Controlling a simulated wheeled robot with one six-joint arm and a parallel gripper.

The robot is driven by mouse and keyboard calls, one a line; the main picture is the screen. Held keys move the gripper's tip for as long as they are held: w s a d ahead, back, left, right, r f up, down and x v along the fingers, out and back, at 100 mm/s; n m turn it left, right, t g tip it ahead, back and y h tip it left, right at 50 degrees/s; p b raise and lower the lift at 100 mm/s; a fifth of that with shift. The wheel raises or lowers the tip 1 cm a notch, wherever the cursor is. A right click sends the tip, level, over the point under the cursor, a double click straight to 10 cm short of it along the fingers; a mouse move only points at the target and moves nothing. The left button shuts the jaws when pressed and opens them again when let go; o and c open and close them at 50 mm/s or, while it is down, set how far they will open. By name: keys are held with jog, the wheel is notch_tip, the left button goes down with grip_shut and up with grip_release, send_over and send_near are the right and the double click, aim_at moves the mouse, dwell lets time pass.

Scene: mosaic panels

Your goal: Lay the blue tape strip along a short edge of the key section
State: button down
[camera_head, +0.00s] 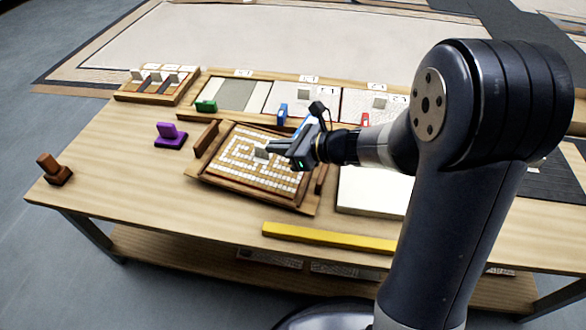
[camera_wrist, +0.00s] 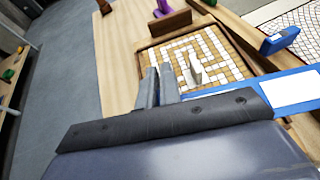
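The key section (camera_head: 240,172) is a white meander of tiles on tan, lying in a brown wooden tray (camera_head: 210,184) at the table's middle. It also shows in the wrist view (camera_wrist: 208,48). A pale upright block (camera_head: 261,153) stands on it, also in the wrist view (camera_wrist: 196,70). My gripper (camera_head: 270,149) is over the section, close to this block; its fingers (camera_wrist: 158,82) look nearly together, with nothing visible between them. A blue strip with a white patch (camera_wrist: 235,84) shows beyond my gripper's body; I cannot tell whether it is the tape strip or part of my gripper.
A blue block (camera_head: 282,114), a green block (camera_head: 206,106) and a red block (camera_head: 365,119) stand along the rear panels. A purple block (camera_head: 170,135) and brown block (camera_head: 54,170) are left. A yellow bar (camera_head: 325,238) and white board (camera_head: 372,191) are in front and right.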

jog(key=shift+n+g, duration=0.7)
jog(key=shift+g, duration=0.1)
jog(key=f+b, duration=0.1)
jog(key=f, duration=0.1)
jog(key=s+a+f+b, duration=0.1)
jog(key=f, duration=0.1)
jog(key=f+b, duration=0.1)
jog(key=f, duration=0.1)
jog(key=shift+s+a+f, duration=0.25)
jog(key=shift+s+a, duration=0.1)
jog(key=shift+a, duration=0.05)
notch_tip(320, 180, down, 4)
jog(key=shift+f+b, duration=0.1)
jog(key=shift+b, duration=0.95)
jog(key=shift+r+y, duration=0.2)
jog(key=shift+y, duration=0.1)
jog(key=c, duration=2.1)
grip_release()
jog(key=shift+f, duration=0.15)
jog(key=o, duration=0.5)
